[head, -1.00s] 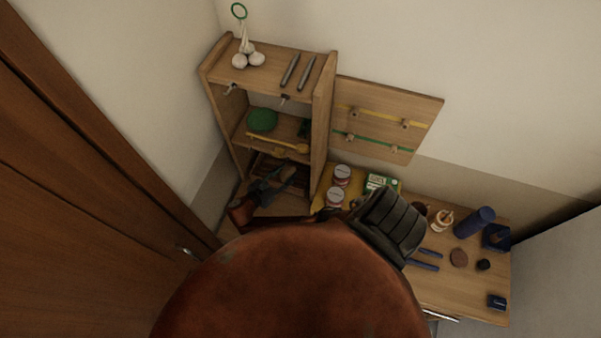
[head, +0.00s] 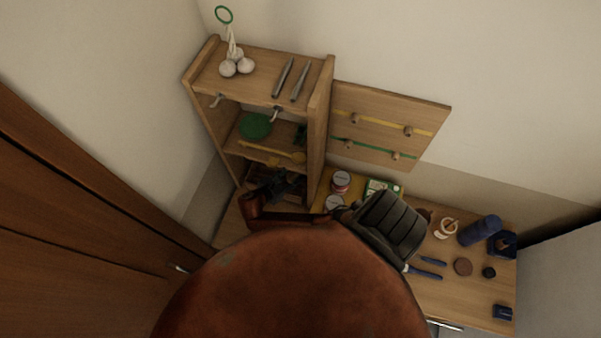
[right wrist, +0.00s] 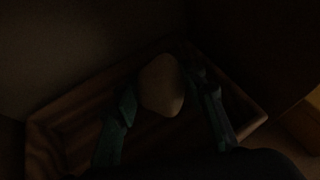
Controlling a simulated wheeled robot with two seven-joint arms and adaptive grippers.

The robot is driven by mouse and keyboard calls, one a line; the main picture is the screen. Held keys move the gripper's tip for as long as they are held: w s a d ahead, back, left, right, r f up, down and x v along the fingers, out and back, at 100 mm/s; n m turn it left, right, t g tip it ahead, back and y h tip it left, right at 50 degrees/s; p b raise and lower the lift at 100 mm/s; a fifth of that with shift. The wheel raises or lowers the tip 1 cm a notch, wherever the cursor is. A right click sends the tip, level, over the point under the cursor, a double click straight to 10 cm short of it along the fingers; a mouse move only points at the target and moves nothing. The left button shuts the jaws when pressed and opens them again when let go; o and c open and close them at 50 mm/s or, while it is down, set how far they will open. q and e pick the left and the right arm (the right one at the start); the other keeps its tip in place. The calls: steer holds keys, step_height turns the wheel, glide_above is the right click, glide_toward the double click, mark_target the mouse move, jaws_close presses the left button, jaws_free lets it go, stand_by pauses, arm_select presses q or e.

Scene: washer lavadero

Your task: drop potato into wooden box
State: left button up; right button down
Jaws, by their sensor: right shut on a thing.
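The potato (right wrist: 162,85) is a pale, rounded lump in the dark right wrist view. My right gripper (right wrist: 160,92) is shut on it, with one dark green finger on each side. Behind and below the potato is the wooden box (right wrist: 82,98), a shallow brown tray with a raised rim. I cannot tell how high the potato is above the box floor. In the head view my right gripper (head: 281,187) reaches into the lowest, shaded compartment of the wooden shelf, and the potato cannot be made out there. My left gripper is not in view.
The wooden shelf (head: 319,125) has side walls and boards close around my gripper. Its middle level holds a green round item (head: 256,126) and a yellow spoon (head: 272,152). Garlic bulbs (head: 237,66) sit on top. Cans, a blue bottle (head: 479,230) and tools crowd the worktop right.

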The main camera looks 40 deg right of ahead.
steer(key=shift+s+d+r+y, duration=0.1)
steer(key=shift+d+r+y, duration=0.2)
steer(key=shift+y, duration=0.2)
steer(key=shift+s+a+f+b, duration=0.1)
steer(key=shift+s+f+b, duration=0.05)
steer(key=shift+f+b, duration=0.3)
steer(key=shift+s+a+f+b, duration=0.1)
steer(key=shift+s+f+b, duration=0.05)
steer(key=shift+f+b, duration=0.25)
steer(key=shift+a, duration=0.15)
steer(key=shift+w+a+r, duration=0.15)
steer(key=shift+a, duration=0.25)
steer(key=shift+a+r, duration=0.1)
steer(key=shift+r, duration=0.05)
steer(key=shift+s+d+f, duration=0.2)
steer(key=shift+s+f, duration=0.05)
steer(key=shift+f, duration=0.1)
steer(key=shift+w+f+b, duration=0.2)
steer(key=shift+f+b, duration=0.1)
steer(key=shift+f, duration=0.1)
steer(key=c, duration=1.6)
jaws_free()
steer(key=shift+d, duration=0.1)
steer(key=shift+o, duration=0.5)
steer(key=shift+w+d+f, duration=0.1)
steer(key=shift+f, duration=0.05)
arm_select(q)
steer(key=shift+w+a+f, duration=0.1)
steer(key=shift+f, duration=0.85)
